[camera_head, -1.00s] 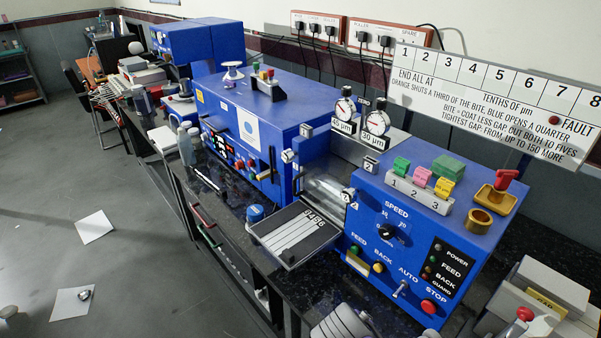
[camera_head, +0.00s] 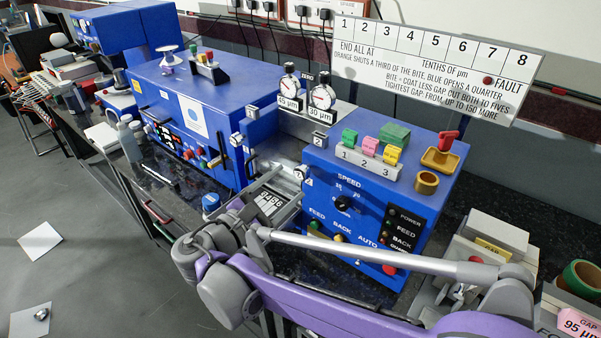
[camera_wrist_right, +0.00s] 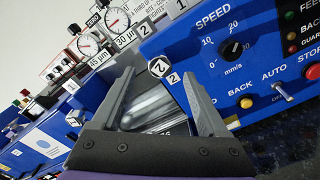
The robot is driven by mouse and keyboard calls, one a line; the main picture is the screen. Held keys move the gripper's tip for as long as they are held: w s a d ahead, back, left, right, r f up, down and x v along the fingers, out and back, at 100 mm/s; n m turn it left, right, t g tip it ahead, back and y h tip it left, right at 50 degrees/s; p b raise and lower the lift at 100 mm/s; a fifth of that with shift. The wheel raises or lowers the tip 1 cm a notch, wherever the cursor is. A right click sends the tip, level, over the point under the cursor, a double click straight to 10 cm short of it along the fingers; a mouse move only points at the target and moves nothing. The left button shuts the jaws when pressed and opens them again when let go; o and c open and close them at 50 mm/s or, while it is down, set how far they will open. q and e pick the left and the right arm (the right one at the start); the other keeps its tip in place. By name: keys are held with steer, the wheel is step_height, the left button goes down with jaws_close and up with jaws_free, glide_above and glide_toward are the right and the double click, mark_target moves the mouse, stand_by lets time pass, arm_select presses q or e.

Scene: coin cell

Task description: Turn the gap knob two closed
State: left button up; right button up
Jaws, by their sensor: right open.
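Gap knob two is a small knob with a white end face and a dark mark, beside a "2" tag. It shows in the head view (camera_head: 301,172) at the left edge of the blue control box (camera_head: 350,205), and in the wrist view (camera_wrist_right: 158,67). My right gripper (camera_head: 288,183) is open just in front of it. In the wrist view the right gripper's fingers (camera_wrist_right: 158,72) stand on either side of the knob, with no visible contact. The 30 µm dial (camera_head: 322,97) stands behind, beside the 45 µm dial (camera_head: 289,88). My left gripper is out of view.
Gap knob one (camera_head: 237,140) is on the left of the rollers. A sign board (camera_head: 430,60) overhangs the back. Grey boxes (camera_head: 495,235) stand at right.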

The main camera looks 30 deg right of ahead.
mark_target(300, 174)
steer(key=x, duration=0.6)
jaws_close()
stand_by(0.3)
